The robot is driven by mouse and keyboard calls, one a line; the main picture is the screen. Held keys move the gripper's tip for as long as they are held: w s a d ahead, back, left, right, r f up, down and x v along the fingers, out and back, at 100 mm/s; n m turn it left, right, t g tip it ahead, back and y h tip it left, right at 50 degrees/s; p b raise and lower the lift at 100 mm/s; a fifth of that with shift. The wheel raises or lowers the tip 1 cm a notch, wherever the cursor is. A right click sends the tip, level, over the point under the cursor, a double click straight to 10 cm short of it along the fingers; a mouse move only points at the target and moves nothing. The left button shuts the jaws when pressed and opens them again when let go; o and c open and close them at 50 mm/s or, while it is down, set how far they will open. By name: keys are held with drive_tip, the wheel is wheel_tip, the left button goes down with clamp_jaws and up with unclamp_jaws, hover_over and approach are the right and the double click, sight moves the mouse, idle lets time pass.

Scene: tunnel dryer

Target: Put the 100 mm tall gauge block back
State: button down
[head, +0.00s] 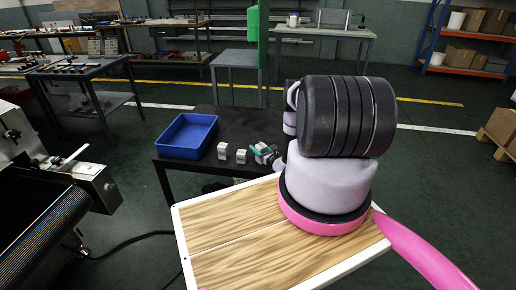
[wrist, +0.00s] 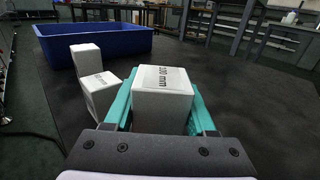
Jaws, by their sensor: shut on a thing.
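The gauge block marked 100 mm (wrist: 163,88) is white with dark print and sits between the teal fingers of my gripper (wrist: 165,98) in the wrist view. The fingers are shut on it from both sides. In the head view my gripper (head: 262,151) is low at the black table's front right, partly behind my arm. The held block cannot be made out clearly there. I cannot tell whether its underside touches the table.
Two other white blocks, one (head: 222,150) and another (head: 241,156), stand left of my gripper. A blue bin (head: 187,135) sits on the black table (head: 235,120) to their left. The table behind my gripper is clear. A conveyor (head: 40,230) is at far left.

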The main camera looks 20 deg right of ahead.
drive_tip(key=shift+f, duration=0.1)
drive_tip(key=shift+c, duration=1.1)
unclamp_jaws()
